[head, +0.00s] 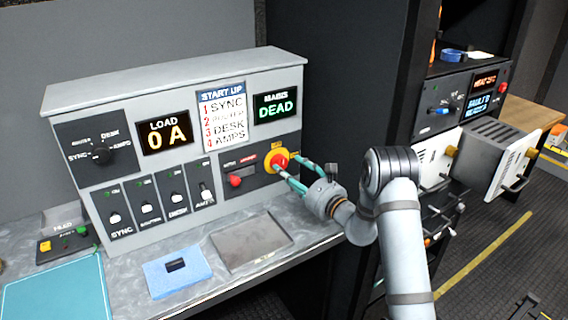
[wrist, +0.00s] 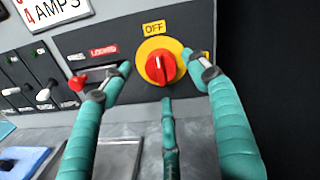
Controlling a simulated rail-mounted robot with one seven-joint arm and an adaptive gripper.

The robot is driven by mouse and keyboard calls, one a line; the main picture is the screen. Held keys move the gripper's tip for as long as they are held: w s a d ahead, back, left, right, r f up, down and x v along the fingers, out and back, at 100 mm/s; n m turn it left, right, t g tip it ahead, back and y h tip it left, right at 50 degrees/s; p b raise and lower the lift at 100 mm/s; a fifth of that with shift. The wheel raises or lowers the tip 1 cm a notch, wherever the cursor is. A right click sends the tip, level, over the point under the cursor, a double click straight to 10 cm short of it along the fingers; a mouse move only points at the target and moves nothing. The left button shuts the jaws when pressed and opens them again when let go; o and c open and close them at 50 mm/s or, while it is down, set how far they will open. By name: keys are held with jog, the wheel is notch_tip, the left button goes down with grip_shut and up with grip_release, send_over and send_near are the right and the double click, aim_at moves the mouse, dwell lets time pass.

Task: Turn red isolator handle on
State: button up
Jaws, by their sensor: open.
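The red isolator handle (wrist: 161,67) sits on a round yellow plate (wrist: 145,50) on the grey panel. An "OFF" label (wrist: 153,28) is above it. The handle stands roughly upright in the wrist view. In the head view the red handle (head: 279,160) is at the right end of the panel. My gripper (wrist: 164,82) is open, with its teal fingers spread to the left and right of the handle and a third teal finger below it. In the head view my gripper (head: 290,170) is close in front of the handle. I cannot tell whether any fingertip touches it.
Left of the handle are a red knob (wrist: 77,86) and a "LOCKED" label (wrist: 103,50). Several switches (head: 147,208) are further left. The displays read "0 A" (head: 166,136) and "DEAD" (head: 276,107). A blue pad (head: 178,272) and a grey plate (head: 250,241) lie on the counter.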

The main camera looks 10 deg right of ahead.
aim_at(284, 165)
jog(key=shift+p+x, duration=0.4)
jog(key=shift+x, duration=1.5)
jog(key=shift+c, duration=0.4)
jog(key=c, duration=1.1)
jog(key=shift+o, duration=0.2)
jog(key=shift+w+r, duration=0.1)
